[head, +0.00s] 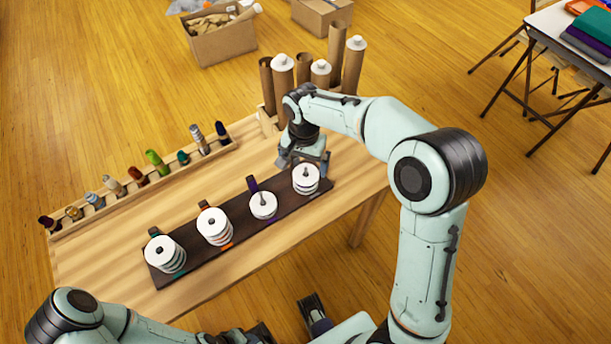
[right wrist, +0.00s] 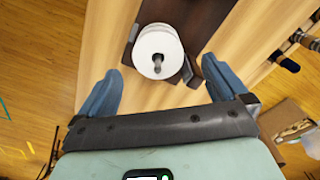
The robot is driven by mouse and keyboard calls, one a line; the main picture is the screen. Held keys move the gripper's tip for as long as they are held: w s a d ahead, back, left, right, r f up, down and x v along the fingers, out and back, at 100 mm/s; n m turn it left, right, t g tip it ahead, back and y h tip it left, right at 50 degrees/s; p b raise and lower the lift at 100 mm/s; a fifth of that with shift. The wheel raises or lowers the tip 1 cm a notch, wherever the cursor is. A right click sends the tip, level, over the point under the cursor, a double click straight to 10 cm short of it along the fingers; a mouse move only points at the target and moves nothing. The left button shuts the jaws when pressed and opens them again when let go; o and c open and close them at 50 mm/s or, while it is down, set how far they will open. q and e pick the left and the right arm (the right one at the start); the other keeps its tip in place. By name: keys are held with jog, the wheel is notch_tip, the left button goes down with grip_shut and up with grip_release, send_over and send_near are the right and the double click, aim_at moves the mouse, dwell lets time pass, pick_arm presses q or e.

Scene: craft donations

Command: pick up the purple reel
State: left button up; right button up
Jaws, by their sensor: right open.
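A dark board (head: 238,225) on the wooden table carries a row of posts with stacks of white-flanged reels. The third stack from the left has a purple tag behind it, and a reel with a purple edge (head: 263,206) shows there under a white top. My right gripper (head: 304,163) is open and empty above the right-end stack (head: 306,180), to the right of the purple reel. In the right wrist view, one white reel stack (right wrist: 158,52) on its post lies ahead of the open fingers (right wrist: 162,86). My left gripper is partly visible at the bottom edge; its jaws are unclear.
A rack of coloured thread spools (head: 140,190) lines the table's back left. Cardboard tubes (head: 335,55) with white caps stand behind my right gripper. Boxes (head: 222,42) sit on the floor beyond. The bare tabletop shows left of the board.

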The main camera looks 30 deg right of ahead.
aim_at(306, 171)
jog(key=f, duration=0.5)
jog(key=shift+d+f, duration=0.15)
jog(key=shift+d, duration=0.15)
jog(key=c, duration=1)
